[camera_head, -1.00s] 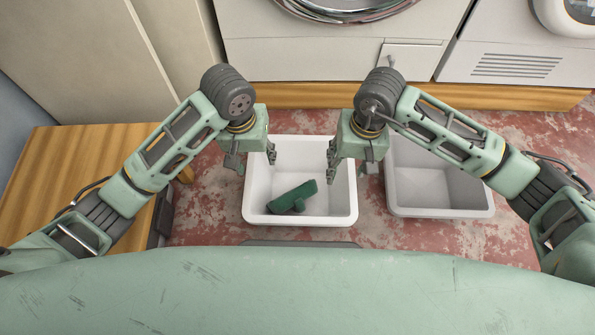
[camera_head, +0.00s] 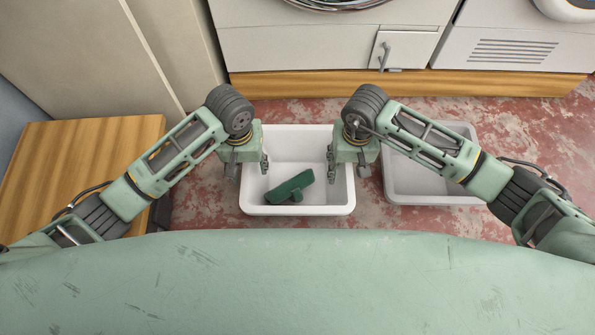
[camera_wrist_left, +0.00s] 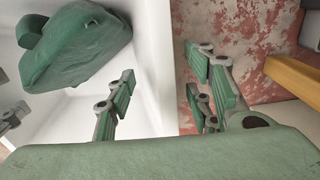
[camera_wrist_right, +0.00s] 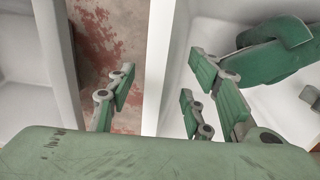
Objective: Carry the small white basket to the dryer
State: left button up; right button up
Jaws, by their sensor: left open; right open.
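The small white basket (camera_head: 297,209) stands on the floor in front of me, with a dark green item (camera_head: 290,187) lying in it. My left gripper (camera_head: 250,165) is open at the basket's left wall. In the left wrist view, that wall (camera_wrist_left: 153,60) runs between the spread fingers. My right gripper (camera_head: 347,162) is open at the right wall. In the right wrist view, this wall (camera_wrist_right: 160,60) also lies between the fingers. Neither gripper is closed on the rim. Two machines show at the top, but I cannot tell which is the dryer.
A second, greyer basket (camera_head: 440,192) stands just right of the white one, with a narrow gap. A wooden plinth (camera_head: 400,84) runs under the machines, one with vent slots (camera_head: 512,51). A wooden block (camera_head: 85,165) is at left. Red worn floor (camera_head: 545,140) is clear at right.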

pick_arm(q)
jog(key=shift+f, duration=0.5)
pick_arm(e)
jog(key=shift+f, duration=0.5)
pick_arm(q)
grip_shut()
pick_arm(e)
grip_shut()
jog(key=shift+d, duration=0.1)
